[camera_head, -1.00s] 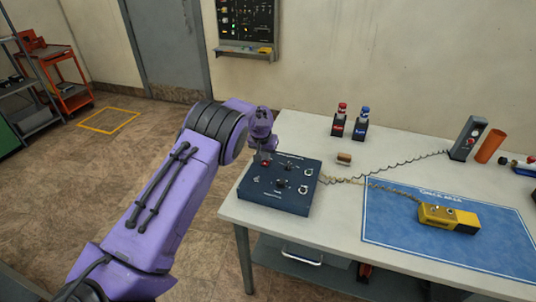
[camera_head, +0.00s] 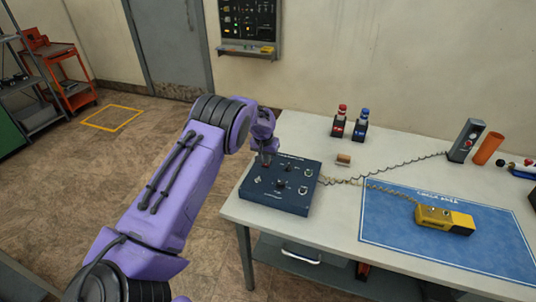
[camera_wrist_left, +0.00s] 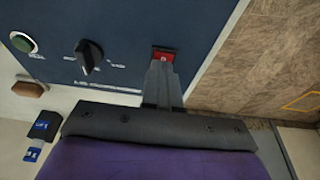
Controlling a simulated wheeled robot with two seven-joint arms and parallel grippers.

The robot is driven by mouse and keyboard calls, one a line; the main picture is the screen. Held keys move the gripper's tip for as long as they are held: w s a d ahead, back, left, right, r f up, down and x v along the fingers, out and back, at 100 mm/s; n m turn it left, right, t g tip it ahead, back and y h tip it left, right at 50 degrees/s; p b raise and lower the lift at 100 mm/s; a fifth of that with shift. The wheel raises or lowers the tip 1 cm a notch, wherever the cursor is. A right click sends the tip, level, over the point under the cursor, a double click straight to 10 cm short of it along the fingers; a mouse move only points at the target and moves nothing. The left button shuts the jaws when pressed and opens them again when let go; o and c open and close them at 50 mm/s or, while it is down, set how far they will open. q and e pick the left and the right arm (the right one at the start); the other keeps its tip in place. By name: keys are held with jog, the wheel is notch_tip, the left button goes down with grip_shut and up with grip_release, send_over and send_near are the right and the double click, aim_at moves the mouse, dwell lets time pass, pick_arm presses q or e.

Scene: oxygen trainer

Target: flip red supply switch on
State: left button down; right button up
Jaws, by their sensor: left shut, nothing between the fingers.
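The dark blue control box (camera_head: 275,200) sits at the left end of the white table. In the left wrist view its panel (camera_wrist_left: 110,15) shows a small red switch (camera_wrist_left: 163,55), a black knob (camera_wrist_left: 89,55) and a green button (camera_wrist_left: 23,42). My left gripper (camera_head: 265,158) is over the back left part of the box, pointing down. In the left wrist view its shut, empty fingers (camera_wrist_left: 161,72) are right at the red switch and partly cover it. I cannot tell whether they touch it or which way the switch is set. My right gripper is not in view.
Red (camera_head: 339,121) and blue (camera_head: 361,123) bottle-like items stand behind the box. A small brown block (camera_head: 343,159) lies nearby. A coiled cord runs right to a grey upright unit (camera_head: 465,141). A yellow device (camera_head: 443,218) lies on a blue mat (camera_head: 400,245).

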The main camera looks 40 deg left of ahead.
pick_arm(q)
jog(key=shift+s+f, duration=0.35)
jog(key=p+v, duration=0.2)
jog(key=w+p+v, duration=0.1)
jog(key=p+v, duration=0.1)
jog(key=shift+a+r+p, duration=0.15)
jog(key=shift+r+p, duration=0.15)
jog(key=shift+p, duration=0.05)
jog(key=s+b+v, duration=0.1)
jog(key=b+v, duration=0.2)
jog(key=v, duration=0.7)
jog(key=shift+d, duration=0.25)
